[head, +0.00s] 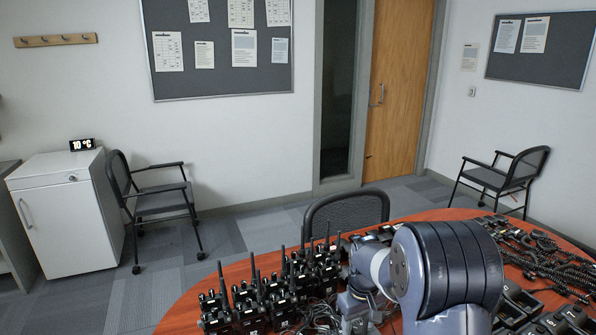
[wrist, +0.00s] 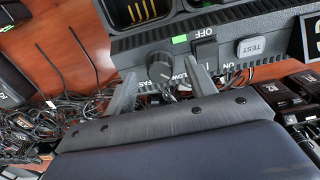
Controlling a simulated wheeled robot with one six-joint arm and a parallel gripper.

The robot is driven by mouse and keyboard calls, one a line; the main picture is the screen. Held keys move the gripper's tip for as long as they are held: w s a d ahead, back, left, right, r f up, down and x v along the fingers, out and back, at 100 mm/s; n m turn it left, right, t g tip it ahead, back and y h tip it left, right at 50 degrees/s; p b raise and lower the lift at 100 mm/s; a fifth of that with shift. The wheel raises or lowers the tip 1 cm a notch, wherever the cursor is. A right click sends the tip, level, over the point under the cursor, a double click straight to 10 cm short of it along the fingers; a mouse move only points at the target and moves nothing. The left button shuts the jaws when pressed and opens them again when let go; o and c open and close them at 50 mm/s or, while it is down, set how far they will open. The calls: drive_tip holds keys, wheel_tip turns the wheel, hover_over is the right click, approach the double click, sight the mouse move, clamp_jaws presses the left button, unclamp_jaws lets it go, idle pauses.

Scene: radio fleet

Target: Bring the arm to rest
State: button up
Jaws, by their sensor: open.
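My arm (head: 440,270) reaches over the red-brown table (head: 190,315) in the head view, and its large rounded link fills the lower right. I cannot make out my fingertips in that view. In the wrist view my gripper (wrist: 163,84) is open, with one finger on each side of a dark round knob (wrist: 159,64). The knob is on the front of a grey charger unit (wrist: 225,50), between markings that read FAST and SLOW. I cannot tell whether the fingers touch the knob or the panel. Nothing is seen held.
The unit also has an OFF/ON switch (wrist: 206,52) and a TEST button (wrist: 251,47). Several upright radios (head: 262,300) with antennas crowd the table's left part. Coiled cords (head: 540,250) and chargers lie at the right. A chair (head: 345,212) stands behind the table.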

wheel_tip(320, 180, up, 10)
wheel_tip(320, 180, down, 10)
drive_tip(key=shift+f, duration=0.4)
drive_tip(key=m+p, duration=0.1)
drive_tip(key=m, duration=0.8)
drive_tip(key=shift+r+p, duration=0.1)
drive_tip(key=shift+p, duration=0.3)
drive_tip(key=m+p, duration=0.1)
drive_tip(key=m, duration=0.3)
drive_tip(key=shift+m, duration=0.4)
drive_tip(key=m+p, duration=0.2)
drive_tip(key=m, duration=0.2)
drive_tip(key=shift+w+r, duration=0.1)
drive_tip(key=shift+r, duration=1)
